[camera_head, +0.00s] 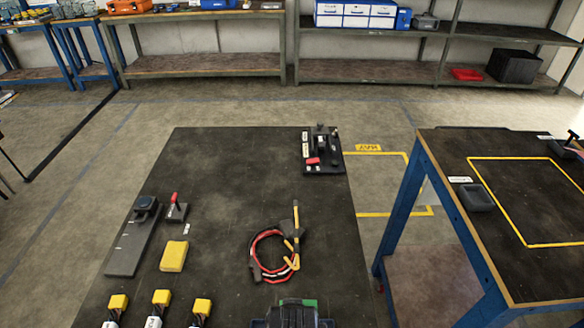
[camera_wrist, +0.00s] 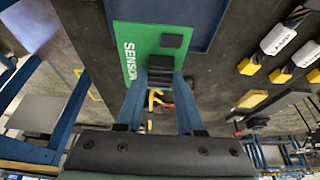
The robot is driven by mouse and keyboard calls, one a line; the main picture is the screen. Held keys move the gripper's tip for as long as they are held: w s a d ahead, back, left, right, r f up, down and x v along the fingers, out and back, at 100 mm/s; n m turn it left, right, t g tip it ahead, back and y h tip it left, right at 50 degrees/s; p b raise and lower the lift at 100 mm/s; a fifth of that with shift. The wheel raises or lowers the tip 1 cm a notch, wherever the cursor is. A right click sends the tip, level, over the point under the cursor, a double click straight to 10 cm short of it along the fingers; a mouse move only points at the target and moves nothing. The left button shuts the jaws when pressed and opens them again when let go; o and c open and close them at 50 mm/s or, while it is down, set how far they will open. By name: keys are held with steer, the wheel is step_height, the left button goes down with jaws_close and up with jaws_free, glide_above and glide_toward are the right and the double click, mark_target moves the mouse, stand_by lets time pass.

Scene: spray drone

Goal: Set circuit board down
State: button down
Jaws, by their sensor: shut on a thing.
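The circuit board is green with white SENSOR lettering and a dark chip. It shows in the wrist view (camera_wrist: 143,40), and a small green part of it shows at the bottom edge of the head view (camera_head: 310,303). My gripper (camera_wrist: 160,85) is shut on a black block at the board's near edge, with one blue finger on each side. In the head view my gripper is a dark shape at the bottom edge, and its fingers cannot be made out. A dark blue panel or tray (camera_wrist: 200,40) lies beyond the board. Whether the board touches it I cannot tell.
The dark table (camera_head: 225,200) has a red and black cable coil (camera_head: 268,255), a yellow block (camera_head: 174,256), several yellow connectors (camera_head: 160,298) and a black fixture (camera_head: 322,150). Its middle is clear. A second table (camera_head: 490,262) with a yellow outline stands right, across a gap.

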steer(key=s+p+v, duration=0.1)
steer(key=p+v, duration=0.6)
steer(key=v, duration=0.2)
steer(key=shift+s+f, duration=0.2)
steer(key=shift+f, duration=0.15)
steer(key=shift+a, duration=0.1)
steer(key=shift+w, duration=0.15)
